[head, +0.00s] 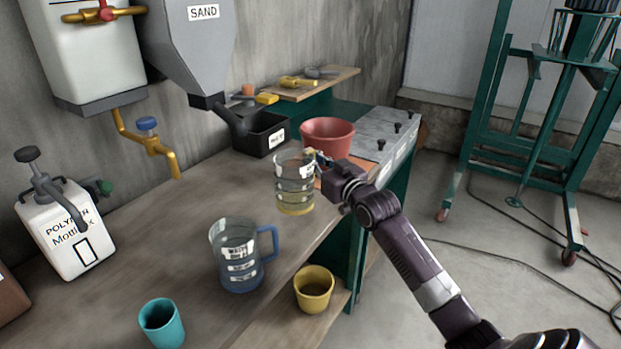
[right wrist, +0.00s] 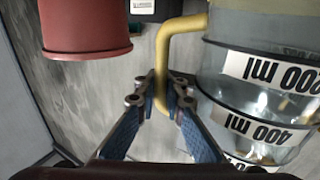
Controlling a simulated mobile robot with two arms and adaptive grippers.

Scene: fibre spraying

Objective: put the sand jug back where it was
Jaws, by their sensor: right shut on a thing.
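The sand jug (head: 294,184) is a clear jug with a yellow base, measuring bands and a yellow handle. It stands out over the workbench, left of my right gripper (head: 328,168). In the right wrist view, the jug (right wrist: 262,95) fills the right side, and my right gripper (right wrist: 160,98) is shut on its yellow handle (right wrist: 163,55). From the head view I cannot tell whether its base touches the bench. The grey sand hopper (head: 190,45) with the SAND label hangs on the wall. My left gripper is not in view.
A blue-handled jug (head: 238,255) and a teal cup (head: 161,324) stand on the bench (head: 185,215). A yellow pot (head: 313,288) is on the lower shelf. A red bucket (head: 327,137) and black bin (head: 262,133) are behind the sand jug. A polymer canister (head: 62,228) stands left.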

